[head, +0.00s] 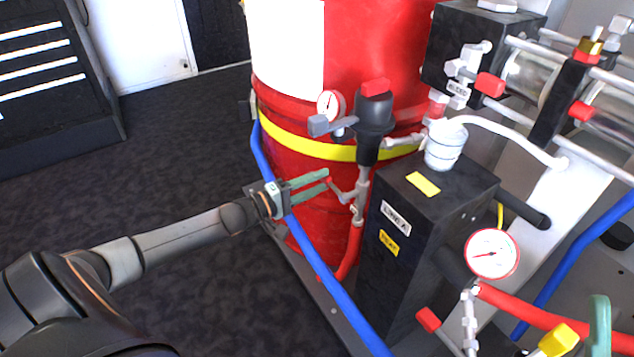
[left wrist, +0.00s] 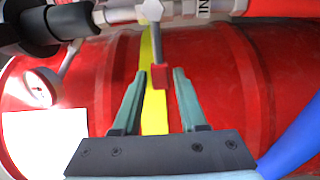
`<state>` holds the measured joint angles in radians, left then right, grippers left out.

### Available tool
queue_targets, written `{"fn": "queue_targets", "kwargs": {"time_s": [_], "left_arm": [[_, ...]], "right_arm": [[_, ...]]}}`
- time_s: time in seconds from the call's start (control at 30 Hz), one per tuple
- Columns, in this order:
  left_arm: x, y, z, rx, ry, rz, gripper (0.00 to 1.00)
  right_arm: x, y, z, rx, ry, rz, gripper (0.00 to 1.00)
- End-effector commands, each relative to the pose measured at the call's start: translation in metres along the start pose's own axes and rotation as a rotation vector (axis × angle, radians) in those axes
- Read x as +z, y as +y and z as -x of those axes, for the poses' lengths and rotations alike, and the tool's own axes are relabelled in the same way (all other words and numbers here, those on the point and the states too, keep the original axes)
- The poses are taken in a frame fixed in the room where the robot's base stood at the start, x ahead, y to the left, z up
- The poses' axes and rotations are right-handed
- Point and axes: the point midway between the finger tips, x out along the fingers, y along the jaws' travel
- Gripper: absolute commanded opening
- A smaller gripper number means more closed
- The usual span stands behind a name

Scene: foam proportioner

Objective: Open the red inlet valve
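A small lever valve sits on the grey pipe fitting (head: 347,192) between the red drum and the black pump block. Its red handle tip (head: 329,181) points toward my left gripper (head: 327,179). In the left wrist view the red handle (left wrist: 159,76) hangs on a stem between the green fingertips of my left gripper (left wrist: 160,85), with a small gap on each side. That gripper is open. A white label (left wrist: 204,10) by the pipe is cut off; its letters seem to read "IN". A green finger (head: 600,325), probably my right gripper's, shows at the bottom right; its opening cannot be judged.
The red drum (head: 305,215) stands close behind the left gripper. A blue hose (head: 308,240) runs just below it. The black block (head: 385,270) stands to the right, with a gauge (head: 492,254) and a yellow handle (head: 558,340) beyond. The floor at left is clear.

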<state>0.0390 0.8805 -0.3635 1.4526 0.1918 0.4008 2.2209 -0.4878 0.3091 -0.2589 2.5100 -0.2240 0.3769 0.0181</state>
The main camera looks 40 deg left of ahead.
Motion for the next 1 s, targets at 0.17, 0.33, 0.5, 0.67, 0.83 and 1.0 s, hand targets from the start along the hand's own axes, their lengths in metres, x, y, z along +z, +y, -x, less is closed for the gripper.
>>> {"fn": "queue_targets", "kwargs": {"time_s": [0.17, 0.33, 0.5, 0.67, 0.83, 1.0], "left_arm": [[0.0001, -0.0001, 0.0002, 0.000, 0.000, 0.000, 0.20], [0.0001, -0.0001, 0.0002, 0.000, 0.000, 0.000, 0.01], [0.0001, -0.0001, 0.0002, 0.000, 0.000, 0.000, 0.00], [0.0001, -0.0001, 0.0003, 0.000, 0.000, 0.000, 0.00], [0.0001, -0.0002, 0.0003, 0.000, 0.000, 0.000, 0.00], [0.0002, -0.0002, 0.0003, 0.000, 0.000, 0.000, 0.00]], "right_arm": [[-0.0002, 0.0001, -0.0001, 0.002, 0.001, -0.002, 0.50], [-0.0005, 0.0003, -0.0002, 0.005, 0.002, -0.003, 0.50], [-0.0006, 0.0003, -0.0002, 0.005, 0.003, -0.004, 0.50], [-0.0007, 0.0003, -0.0001, 0.005, 0.003, -0.003, 0.50], [-0.0006, 0.0004, -0.0001, 0.005, 0.003, -0.003, 0.50], [-0.0006, 0.0004, -0.0001, 0.005, 0.002, -0.003, 0.50]]}}
